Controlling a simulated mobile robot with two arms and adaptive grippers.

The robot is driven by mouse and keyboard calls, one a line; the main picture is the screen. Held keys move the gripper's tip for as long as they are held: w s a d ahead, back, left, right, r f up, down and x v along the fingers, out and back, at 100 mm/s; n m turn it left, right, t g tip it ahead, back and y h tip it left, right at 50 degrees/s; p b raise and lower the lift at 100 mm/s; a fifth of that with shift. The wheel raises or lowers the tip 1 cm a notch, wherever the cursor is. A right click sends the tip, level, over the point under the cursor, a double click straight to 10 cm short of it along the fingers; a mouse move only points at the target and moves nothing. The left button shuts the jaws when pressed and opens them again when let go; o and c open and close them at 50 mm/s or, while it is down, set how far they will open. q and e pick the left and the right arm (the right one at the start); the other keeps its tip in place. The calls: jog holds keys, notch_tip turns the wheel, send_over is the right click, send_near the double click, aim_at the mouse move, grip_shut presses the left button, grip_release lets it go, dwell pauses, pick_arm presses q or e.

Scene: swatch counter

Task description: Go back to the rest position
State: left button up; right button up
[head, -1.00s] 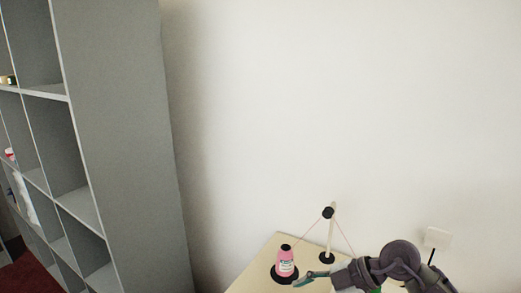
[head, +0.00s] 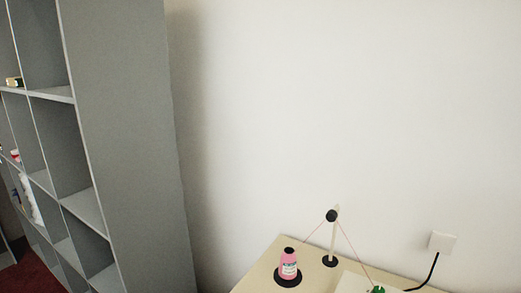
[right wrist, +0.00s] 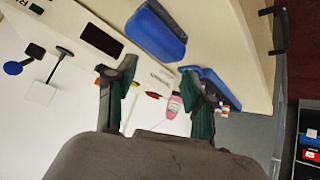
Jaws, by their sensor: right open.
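My right gripper (right wrist: 158,78) shows in the right wrist view with its two fingers spread apart and nothing between the tips. In the head view no gripper is visible, and my left gripper is in neither current view. A pink thread cone (head: 288,267) with a black top stands upright on a black round base on the pale table (head: 262,268) in the head view. A pink thread runs from it over a black knob (head: 331,215) on a white post, then down to a green part (head: 378,290) at the bottom edge.
A grey shelf unit (head: 125,150) stands at the left, with small items in some compartments. A white wall socket (head: 442,242) with a black cable is at the right. The right wrist view shows blue trays (right wrist: 157,33) and a black handle (right wrist: 280,29).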

jog(key=s+a+f+n+g+y, duration=0.15)
jog(key=s+f+g, duration=0.3)
jog(key=s, duration=0.65)
notch_tip(320, 180, down, 29)
jog(key=s+g+b, duration=0.1)
jog(key=s+g, duration=0.1)
jog(key=s, duration=0.1)
jog(key=s+d+f+g+b, duration=0.1)
jog(key=s+d+f, duration=0.1)
jog(key=s+f, duration=1.3)
jog(key=shift+s+f, duration=0.15)
jog(key=shift+s, duration=0.05)
jog(key=shift+d+n, duration=0.1)
jog(key=shift+n, duration=0.15)
